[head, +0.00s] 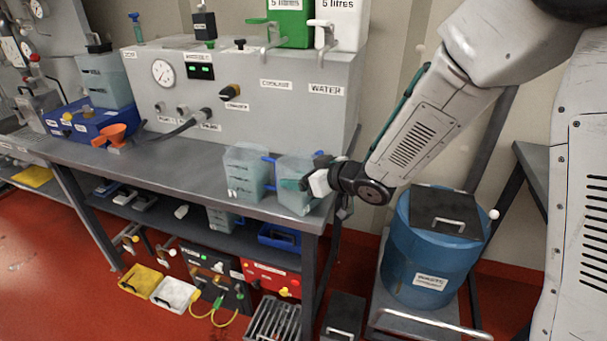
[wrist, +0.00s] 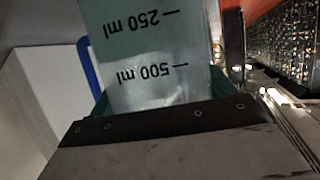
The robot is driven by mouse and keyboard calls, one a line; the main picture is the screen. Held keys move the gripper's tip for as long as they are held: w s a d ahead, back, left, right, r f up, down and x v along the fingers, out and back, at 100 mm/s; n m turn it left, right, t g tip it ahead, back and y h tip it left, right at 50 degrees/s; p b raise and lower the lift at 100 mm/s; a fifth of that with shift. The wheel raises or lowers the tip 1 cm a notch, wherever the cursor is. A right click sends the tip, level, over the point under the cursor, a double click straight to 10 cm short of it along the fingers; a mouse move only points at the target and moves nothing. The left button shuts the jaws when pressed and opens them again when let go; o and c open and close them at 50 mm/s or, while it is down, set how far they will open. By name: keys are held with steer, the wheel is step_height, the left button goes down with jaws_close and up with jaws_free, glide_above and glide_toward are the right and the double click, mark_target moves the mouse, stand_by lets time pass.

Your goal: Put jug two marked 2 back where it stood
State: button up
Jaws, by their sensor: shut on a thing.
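My gripper (head: 309,184) is at the right end of the grey bench, shut on a clear jug (head: 292,195). In the wrist view this jug (wrist: 155,60) sits between the jaws, with 250 ml and 500 ml marks and a blue handle (wrist: 88,68). A second clear jug (head: 246,174) stands on the bench just left of the held one. No number 2 is readable on either jug. I cannot tell whether the held jug touches the bench top.
A grey panel with coolant and water labels (head: 285,105) stands behind the jugs. A blue waste drum (head: 432,255) stands to the right of the bench.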

steer(key=o, duration=1.4)
steer(key=shift+f, duration=0.1)
steer(key=shift+r, duration=0.2)
steer(key=s+d+r+m+h, duration=0.2)
steer(key=s+d+r+h, duration=0.15)
steer(key=d, duration=0.45)
steer(key=s+d+r+m+h, duration=0.2)
steer(key=s+d+r+h, duration=0.15)
steer(key=d, duration=0.55)
steer(key=s+d+r+m+h, duration=0.25)
steer(key=s+d, duration=0.25)
steer(key=d, duration=0.3)
steer(key=s+r+m+g, duration=0.2)
steer(key=s+g, duration=0.6)
steer(key=s, duration=1.4)
steer(key=shift+s+d+r+m, duration=0.15)
steer(key=shift+s+r+m, duration=0.2)
steer(key=shift+m, duration=0.2)
